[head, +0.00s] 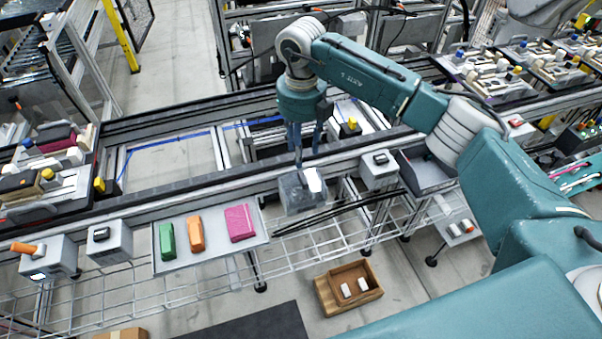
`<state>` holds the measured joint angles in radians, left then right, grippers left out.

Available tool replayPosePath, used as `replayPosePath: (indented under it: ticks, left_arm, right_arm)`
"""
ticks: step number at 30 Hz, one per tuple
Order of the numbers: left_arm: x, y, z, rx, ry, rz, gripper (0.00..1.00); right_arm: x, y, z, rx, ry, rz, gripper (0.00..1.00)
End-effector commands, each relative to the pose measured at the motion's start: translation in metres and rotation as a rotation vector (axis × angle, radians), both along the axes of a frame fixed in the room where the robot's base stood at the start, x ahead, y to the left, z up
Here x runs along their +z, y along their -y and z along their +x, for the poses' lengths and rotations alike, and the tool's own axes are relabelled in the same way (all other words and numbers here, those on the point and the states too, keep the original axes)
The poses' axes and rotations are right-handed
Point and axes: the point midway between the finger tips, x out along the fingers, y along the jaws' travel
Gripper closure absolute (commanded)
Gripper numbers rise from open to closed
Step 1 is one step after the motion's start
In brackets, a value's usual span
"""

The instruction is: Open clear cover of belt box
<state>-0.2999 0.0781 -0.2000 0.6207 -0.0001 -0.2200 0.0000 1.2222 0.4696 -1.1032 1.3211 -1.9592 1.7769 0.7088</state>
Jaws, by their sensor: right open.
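My right arm reaches across from the right, and its gripper (299,162) points down at the grey box with a clear cover (292,198), on the front side of the conveyor rail. The gripper is open, and its fingers are at or just above the top of the box. I cannot tell whether they touch the cover. A bright white patch shows on the box top beside the fingertips. The cover looks closed, though the gripper partly hides it. My left gripper is not in view.
A tray (160,262) with green, orange and pink blocks lies left of the box. A grey button box (379,171) stands close on the right. Long black strips (340,212) lie in front, over the wire rack (200,285). A wooden bin (328,297) is below.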

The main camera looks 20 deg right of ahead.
Motion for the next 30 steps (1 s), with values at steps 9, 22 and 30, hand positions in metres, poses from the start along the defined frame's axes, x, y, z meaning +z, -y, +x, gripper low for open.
replayPosePath:
  ticks: [9, 22, 30]
  left_arm:
    - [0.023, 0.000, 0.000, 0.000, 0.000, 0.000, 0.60]
    - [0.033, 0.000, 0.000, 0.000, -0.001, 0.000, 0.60]
    - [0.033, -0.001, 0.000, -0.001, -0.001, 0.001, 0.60]
  right_arm:
    - [-0.056, -0.002, -0.002, 0.003, -0.007, 0.004, 0.58]
    - [-0.100, -0.002, -0.001, 0.005, -0.002, 0.006, 0.58]
    - [-0.101, -0.003, -0.001, 0.006, -0.001, 0.006, 0.68]
